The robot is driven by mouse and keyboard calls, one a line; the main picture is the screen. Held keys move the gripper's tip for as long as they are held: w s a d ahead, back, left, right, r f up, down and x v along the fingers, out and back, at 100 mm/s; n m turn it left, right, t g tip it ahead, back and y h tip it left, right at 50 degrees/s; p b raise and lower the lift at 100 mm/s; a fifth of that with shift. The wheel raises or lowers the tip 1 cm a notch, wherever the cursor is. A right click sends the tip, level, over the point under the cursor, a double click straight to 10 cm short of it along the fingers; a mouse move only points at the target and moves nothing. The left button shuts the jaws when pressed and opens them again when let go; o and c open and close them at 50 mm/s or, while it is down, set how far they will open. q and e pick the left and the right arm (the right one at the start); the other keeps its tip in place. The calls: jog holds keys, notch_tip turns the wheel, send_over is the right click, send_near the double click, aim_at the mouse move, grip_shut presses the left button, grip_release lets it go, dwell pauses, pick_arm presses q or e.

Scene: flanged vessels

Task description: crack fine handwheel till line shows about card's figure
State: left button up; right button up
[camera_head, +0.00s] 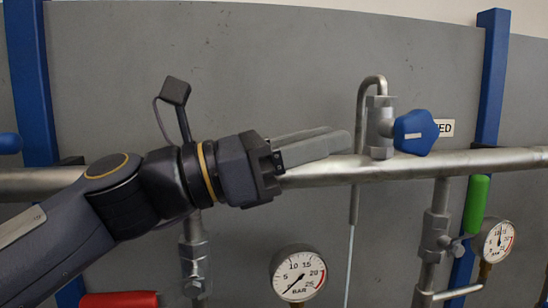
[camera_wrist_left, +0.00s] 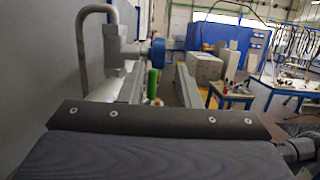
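A blue handwheel (camera_head: 415,132) sits on a small grey valve (camera_head: 380,127) above the horizontal pipe; it also shows in the wrist view (camera_wrist_left: 157,52). My left gripper (camera_head: 338,141) is left of the valve, apart from the handwheel, with its fingers pointing right. In the wrist view its two fingers stand apart with nothing between them. A lower gauge (camera_head: 298,273) marked BAR has its needle pointing lower left, near the low end. A right gauge (camera_head: 497,241) has its needle pointing roughly up. A white label (camera_head: 446,128) ending "ED" is partly hidden by the handwheel. No card with a readable figure shows.
A bent thin tube (camera_head: 361,110) rises left of the valve. The horizontal pipe (camera_head: 450,163) runs just below my gripper. A green handle (camera_head: 476,204) and a red handle (camera_head: 119,300) stick out lower. Blue posts (camera_head: 491,75) flank the grey wall (camera_head: 270,60).

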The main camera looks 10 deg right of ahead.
pick_arm(q)
jog(key=shift+s+a+b, duration=0.15)
jog(key=shift+a+b, duration=0.25)
jog(key=shift+a, duration=1.9)
pick_arm(e)
jog(key=shift+f, duration=0.55)
